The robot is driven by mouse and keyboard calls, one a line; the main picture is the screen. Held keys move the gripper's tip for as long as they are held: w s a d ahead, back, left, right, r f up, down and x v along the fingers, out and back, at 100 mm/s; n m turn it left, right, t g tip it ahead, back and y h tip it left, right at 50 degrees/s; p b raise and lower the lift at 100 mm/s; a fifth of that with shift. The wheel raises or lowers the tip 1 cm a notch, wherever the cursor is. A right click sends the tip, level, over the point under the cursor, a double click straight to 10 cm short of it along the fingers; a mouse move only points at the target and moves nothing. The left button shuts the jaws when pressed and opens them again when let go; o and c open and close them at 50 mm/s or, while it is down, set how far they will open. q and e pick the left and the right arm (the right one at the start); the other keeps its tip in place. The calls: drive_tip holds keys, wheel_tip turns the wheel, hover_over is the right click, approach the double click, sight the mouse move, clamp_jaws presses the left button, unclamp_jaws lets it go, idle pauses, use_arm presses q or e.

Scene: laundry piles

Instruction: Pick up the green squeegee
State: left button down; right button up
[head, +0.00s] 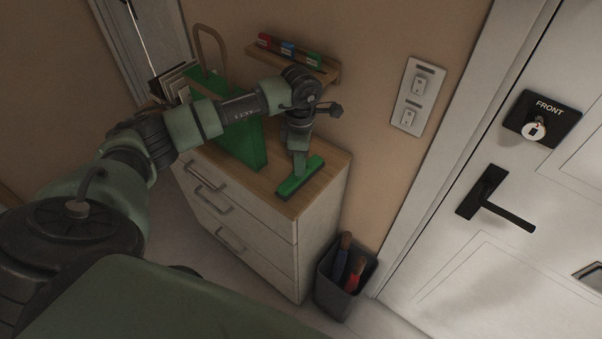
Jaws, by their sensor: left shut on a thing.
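The green squeegee (301,179) is at the front right corner of the wooden top of a white drawer cabinet (270,228). Its wide green head lies low over the top, with a dark edge along its front. I cannot tell whether it touches the wood. My left gripper (299,146) points down from above and is shut on the squeegee at its upper part. The gripper hides most of what it grips. My right gripper is not in view.
A green bag (240,148) with a loop handle stands left of the squeegee. A wall shelf (290,62) holds several markers. A dark bin (338,287) with tools stands on the floor right of the cabinet. A white door (500,220) is at the right.

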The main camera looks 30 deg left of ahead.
use_arm(q)
drive_tip(key=shift+r, duration=0.1)
drive_tip(key=shift+w+r, duration=0.1)
drive_tip(key=shift+r, duration=0.25)
wheel_tip(320, 180, up, 8)
drive_tip(key=b, duration=0.3)
drive_tip(key=shift+r, duration=0.6)
drive_tip(key=c, duration=2.1)
unclamp_jaws()
clamp_jaws()
